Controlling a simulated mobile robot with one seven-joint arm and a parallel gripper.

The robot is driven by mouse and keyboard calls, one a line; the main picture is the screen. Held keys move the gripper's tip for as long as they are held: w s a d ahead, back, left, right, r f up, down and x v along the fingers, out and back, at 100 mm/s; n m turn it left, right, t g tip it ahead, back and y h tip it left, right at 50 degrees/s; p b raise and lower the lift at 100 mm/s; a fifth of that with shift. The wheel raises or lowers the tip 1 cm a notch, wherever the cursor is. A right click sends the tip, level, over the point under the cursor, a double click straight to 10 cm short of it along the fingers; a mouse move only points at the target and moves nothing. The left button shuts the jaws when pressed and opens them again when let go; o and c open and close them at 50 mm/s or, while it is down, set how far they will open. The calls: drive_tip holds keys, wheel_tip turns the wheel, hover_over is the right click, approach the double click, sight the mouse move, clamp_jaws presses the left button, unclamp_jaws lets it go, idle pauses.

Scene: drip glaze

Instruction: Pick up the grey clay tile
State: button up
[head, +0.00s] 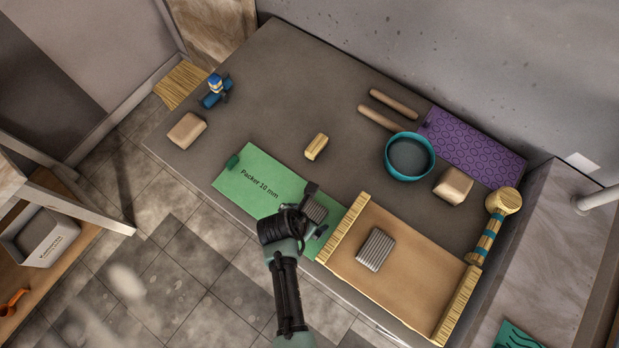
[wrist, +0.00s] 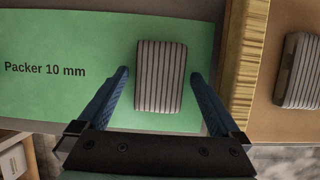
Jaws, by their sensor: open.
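A grey ribbed clay tile (wrist: 160,85) lies on a green sheet (wrist: 45,105) marked "Packer 10 mm". In the head view this tile (head: 315,208) is partly hidden by my gripper (head: 316,211). My gripper also shows in the wrist view (wrist: 160,73), open, with one blue finger on each side of the tile and a visible gap at both sides. A second grey ribbed tile (head: 375,249) lies on a brown board (head: 410,235); its edge shows at the right of the wrist view (wrist: 300,72). Contact height at the fingertips is unclear.
A wooden strip (wrist: 244,60) stands just right of my right finger, along the board's left edge. A teal bowl (head: 409,157), a purple mat (head: 475,147), a clay block (head: 453,186) and a wooden roller (head: 490,230) are farther right. The table's back left is mostly free.

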drive_tip(key=shift+f, duration=0.2)
drive_tip(key=shift+c, duration=0.3)
drive_tip(key=c, duration=1.4)
